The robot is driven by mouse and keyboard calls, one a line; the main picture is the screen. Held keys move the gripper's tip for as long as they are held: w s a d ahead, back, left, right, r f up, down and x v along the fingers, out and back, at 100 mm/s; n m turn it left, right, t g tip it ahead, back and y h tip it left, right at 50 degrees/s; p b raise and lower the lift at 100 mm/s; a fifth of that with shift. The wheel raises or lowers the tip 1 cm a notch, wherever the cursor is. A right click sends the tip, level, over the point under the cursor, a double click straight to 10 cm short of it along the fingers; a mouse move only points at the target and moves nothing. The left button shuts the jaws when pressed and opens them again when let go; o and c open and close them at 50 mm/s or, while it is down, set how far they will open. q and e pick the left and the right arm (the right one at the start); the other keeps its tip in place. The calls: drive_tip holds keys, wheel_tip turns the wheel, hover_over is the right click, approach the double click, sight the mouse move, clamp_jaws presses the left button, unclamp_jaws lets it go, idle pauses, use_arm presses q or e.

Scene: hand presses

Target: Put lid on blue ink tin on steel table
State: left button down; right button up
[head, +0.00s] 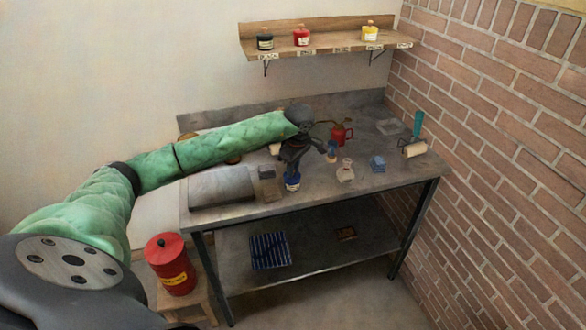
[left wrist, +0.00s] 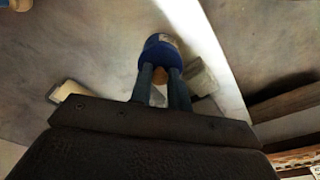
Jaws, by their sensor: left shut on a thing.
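The blue ink tin (head: 292,184), with a pale label band, stands near the front edge of the steel table (head: 225,213). My left gripper (head: 291,172) is directly above it, pointing down. In the left wrist view its fingers (left wrist: 160,88) are shut on a small tan knob (left wrist: 158,97), which looks like part of the blue lid (left wrist: 158,54). Lid and tin look very close or touching; I cannot tell whether the lid is seated. My right gripper is not in view.
A grey slab (head: 222,186) lies left of the tin. A glass flask (head: 346,171), blue block (head: 378,164), red oil can (head: 341,134) and roller (head: 415,149) stand to the right. Several jars stand on the wall shelf (head: 340,47). A red can (head: 171,266) stands front left.

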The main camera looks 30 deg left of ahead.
use_arm(q)
drive_tip(key=shift+f+b, duration=0.2)
drive_tip(key=shift+b, duration=0.65)
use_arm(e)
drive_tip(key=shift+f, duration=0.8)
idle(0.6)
use_arm(q)
drive_tip(key=c, duration=0.8)
unclamp_jaws()
drive_tip(key=shift+o, duration=0.2)
drive_tip(key=shift+r, duration=0.15)
drive_tip(key=shift+r+p, duration=0.8)
drive_tip(key=shift+r, duration=2.55)
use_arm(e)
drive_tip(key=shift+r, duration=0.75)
use_arm(q)
clamp_jaws()
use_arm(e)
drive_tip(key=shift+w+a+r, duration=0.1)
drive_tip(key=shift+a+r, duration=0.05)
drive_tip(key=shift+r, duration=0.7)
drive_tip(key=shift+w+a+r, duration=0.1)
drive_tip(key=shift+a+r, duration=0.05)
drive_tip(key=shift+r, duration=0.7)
